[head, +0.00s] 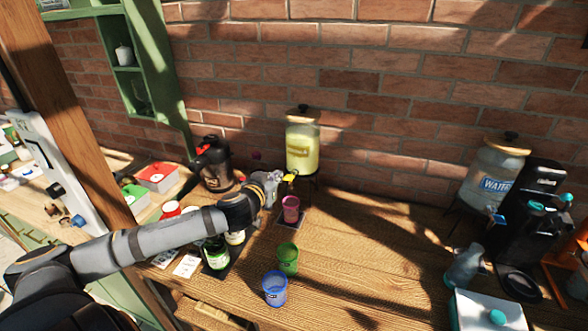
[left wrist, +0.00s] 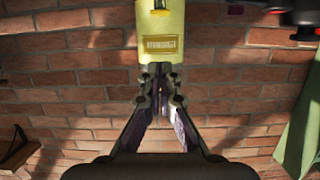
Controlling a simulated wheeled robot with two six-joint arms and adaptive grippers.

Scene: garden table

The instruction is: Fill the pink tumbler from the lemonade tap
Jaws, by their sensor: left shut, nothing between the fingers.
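The lemonade dispenser (head: 302,150) is a clear jar of yellow drink with a wooden lid, standing by the brick wall. Its yellow tap (head: 290,177) faces the front of the table. The pink tumbler (head: 291,208) stands upright below the tap on a small dark mat (head: 291,222). My left gripper (head: 275,181) is shut and empty, just left of the tap; I cannot tell whether it touches it. In the left wrist view the shut fingers (left wrist: 161,78) point toward the dispenser (left wrist: 161,45), which appears inverted. The inside of the tumbler is too small to judge. My right gripper is not in view.
A green tumbler (head: 288,259) and a blue tumbler (head: 275,288) stand in front of the pink one. A water dispenser (head: 494,175) stands far right; the table between is clear.

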